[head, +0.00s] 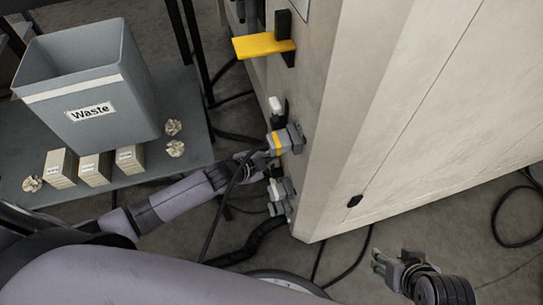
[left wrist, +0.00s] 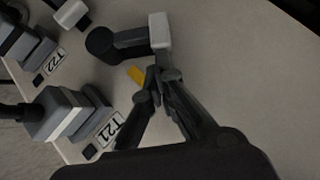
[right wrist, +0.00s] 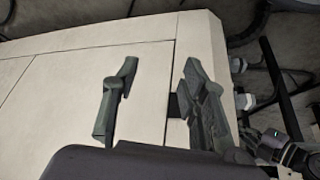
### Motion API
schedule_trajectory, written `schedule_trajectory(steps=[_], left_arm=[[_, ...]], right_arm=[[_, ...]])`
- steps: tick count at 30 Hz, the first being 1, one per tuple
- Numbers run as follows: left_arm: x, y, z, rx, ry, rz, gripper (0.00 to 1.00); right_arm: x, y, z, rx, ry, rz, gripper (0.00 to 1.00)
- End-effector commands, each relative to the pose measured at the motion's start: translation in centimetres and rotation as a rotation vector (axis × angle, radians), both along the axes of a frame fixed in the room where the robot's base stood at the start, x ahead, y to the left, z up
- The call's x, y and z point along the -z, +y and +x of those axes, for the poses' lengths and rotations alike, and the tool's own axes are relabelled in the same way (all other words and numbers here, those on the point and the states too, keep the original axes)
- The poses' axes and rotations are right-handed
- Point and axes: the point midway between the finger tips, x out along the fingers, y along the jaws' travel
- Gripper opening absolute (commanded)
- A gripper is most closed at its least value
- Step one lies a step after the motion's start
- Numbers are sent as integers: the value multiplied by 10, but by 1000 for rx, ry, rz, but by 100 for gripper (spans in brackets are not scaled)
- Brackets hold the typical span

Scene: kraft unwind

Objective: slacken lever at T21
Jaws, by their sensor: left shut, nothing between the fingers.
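In the left wrist view, the T21 label (left wrist: 104,135) is on the pale panel beside a grey block-shaped fitting (left wrist: 62,112). A dark lever with a light grey end (left wrist: 160,30) stands above it, with a round black part at its left. My left gripper (left wrist: 152,74) is shut and empty, its tips close below the lever; contact cannot be told. A small yellow piece (left wrist: 136,75) shows beside the tips. In the head view my left gripper (head: 272,172) is among the fittings at the cabinet edge, partly hidden. My right gripper (head: 376,262) is open and empty, also seen in the right wrist view (right wrist: 155,85).
The T22 label (left wrist: 56,62) and its fitting are beside T21. A yellow handle (head: 264,46) juts from the cabinet (head: 385,120) higher up. A waste bin (head: 75,85), small boxes (head: 95,168) and crumpled paper stand on a table at left. Cables lie on the floor.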

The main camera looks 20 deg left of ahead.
Motion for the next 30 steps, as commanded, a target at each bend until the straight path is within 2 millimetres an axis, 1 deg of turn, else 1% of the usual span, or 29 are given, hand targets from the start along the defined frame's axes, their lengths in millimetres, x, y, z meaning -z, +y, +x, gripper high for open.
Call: schedule_trajectory(steps=[1, 3, 4, 7, 11, 24, 25, 30], left_arm=[[-4, 4, 3, -2, 12, -4, 0], [-4, 8, 7, -5, 29, -10, 0], [-3, 10, 11, -6, 31, -13, 0], [3, 14, 17, -6, 29, -15, 0], [7, 15, 19, -5, 30, -16, 0], [4, 15, 19, -5, 29, -16, 0], [3, 15, 19, -5, 29, -16, 0], [-6, 15, 18, -6, 29, -17, 0]], right_arm=[[-3, -4, -13, 5, 59, -12, 40], [-4, -8, -29, 11, 130, -26, 40], [-7, -9, -31, 11, 137, -27, 40], [-8, -8, -29, 10, 130, -26, 40], [-8, -8, -29, 10, 129, -26, 40], [-9, -8, -28, 10, 124, -25, 40], [-6, -8, -26, 10, 125, -25, 40], [24, -6, -18, 8, 148, -26, 40]])
